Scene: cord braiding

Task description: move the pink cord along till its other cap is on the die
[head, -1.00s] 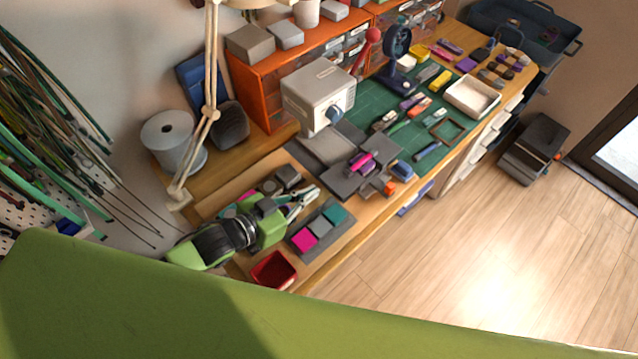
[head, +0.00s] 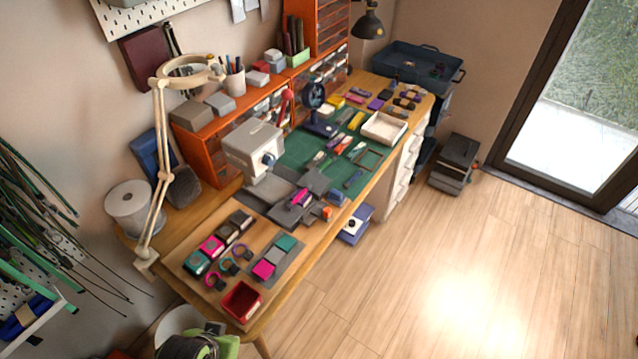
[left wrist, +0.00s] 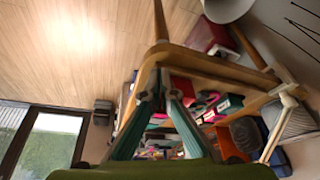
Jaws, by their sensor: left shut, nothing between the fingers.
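A bright pink piece (head: 300,197) lies on a dark grey fixture (head: 283,213) in front of the pale machine (head: 254,147). I cannot tell whether it is the pink cord, and its caps and the die are too small to make out. A small pink loop (head: 211,281) lies near the table's left end beside teal and purple loops. My left arm shows at the bottom left of the head view, its gripper out of that frame. In the left wrist view my left gripper (left wrist: 163,96) is shut and empty, beside the wooden table edge. My right gripper is out of view.
A grey mat (head: 289,261) with pink, grey and teal squares lies near a red bin (head: 241,301). Dark blocks with coloured faces stand behind the loops. A lamp (head: 160,175) rises at the left. The green cutting mat (head: 296,151) holds tools. The floor at right is clear.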

